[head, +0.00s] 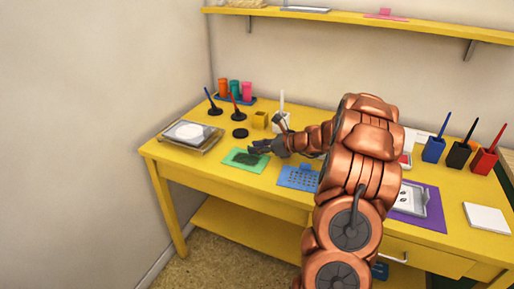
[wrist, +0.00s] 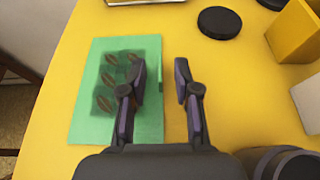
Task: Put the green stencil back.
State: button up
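The green stencil (head: 232,155) lies flat near the front edge of the yellow table, left of the middle. In the wrist view the green stencil (wrist: 90,125) has a darker square with several brown leaf shapes. My gripper (head: 257,147) is at its right side, pointing left. In the wrist view my gripper (wrist: 160,76) is open and empty between its fingers. The left finger overlaps the stencil and hides part of its dark square; the right finger is over bare table. I cannot tell whether the fingers touch anything.
A blue stencil (head: 296,179) lies right of the green one. A tray with a white pad (head: 188,132) is at the left. A black round lid (head: 240,133) and a yellow box (head: 260,119) stand behind. A yellow shelf (head: 350,22) hangs above. My arm hides the table's middle.

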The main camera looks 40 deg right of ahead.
jog(key=shift+r, duration=0.1)
jog(key=v, duration=1.2)
jog(key=shift+p, duration=0.4)
